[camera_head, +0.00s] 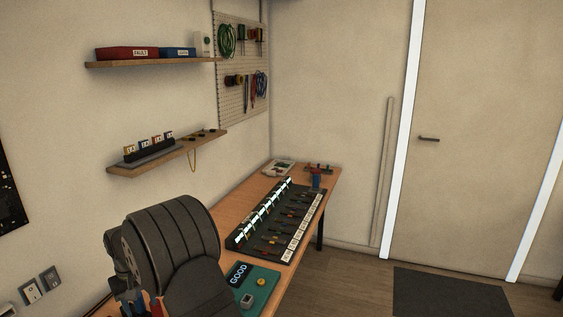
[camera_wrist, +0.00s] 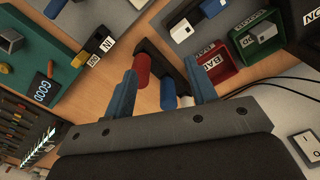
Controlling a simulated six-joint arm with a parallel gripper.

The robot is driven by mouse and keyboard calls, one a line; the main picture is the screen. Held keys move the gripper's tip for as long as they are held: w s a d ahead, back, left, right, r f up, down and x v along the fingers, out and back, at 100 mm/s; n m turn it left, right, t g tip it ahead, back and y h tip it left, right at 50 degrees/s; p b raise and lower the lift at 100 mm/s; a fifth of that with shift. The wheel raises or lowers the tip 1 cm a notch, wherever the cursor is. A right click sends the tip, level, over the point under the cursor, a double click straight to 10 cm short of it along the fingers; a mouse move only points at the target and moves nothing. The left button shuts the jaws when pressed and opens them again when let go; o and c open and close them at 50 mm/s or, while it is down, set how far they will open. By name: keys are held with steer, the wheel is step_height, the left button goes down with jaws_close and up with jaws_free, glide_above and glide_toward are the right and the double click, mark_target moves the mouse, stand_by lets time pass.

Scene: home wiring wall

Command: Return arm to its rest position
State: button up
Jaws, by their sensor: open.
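My gripper (camera_wrist: 161,68) shows in the wrist view as two blue fingers spread apart, with a gap between them. A red cylinder (camera_wrist: 142,70) and a blue cylinder (camera_wrist: 168,95) on a black piece show in the space between and beyond the fingers. I cannot tell whether a finger touches the red one. In the head view my dark arm fills the lower left, over the near end of the wooden bench (camera_head: 232,205). It hides most of my gripper there.
A teal board marked GOOD (camera_head: 250,285) and a long black panel (camera_head: 280,225) lie on the bench. Red (camera_wrist: 222,68) and green (camera_wrist: 248,45) bins stand near my fingers. Shelves (camera_head: 150,62) and a pegboard (camera_head: 240,95) are on the wall.

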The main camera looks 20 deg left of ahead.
steer(key=w+d+r+m, duration=0.1)
steer(key=w+d+m, duration=1.9)
steer(key=d+m, duration=0.3)
steer(key=shift+w+d+r+m, duration=0.25)
steer(key=shift+d+r+m, duration=0.05)
steer(key=shift+r, duration=0.05)
steer(key=s+a+f+n, duration=0.1)
steer(key=s+a+n, duration=0.9)
steer(key=a+n, duration=0.3)
steer(key=shift+a+n, duration=0.4)
steer(key=shift+a, duration=0.6)
steer(key=shift+s, duration=0.1)
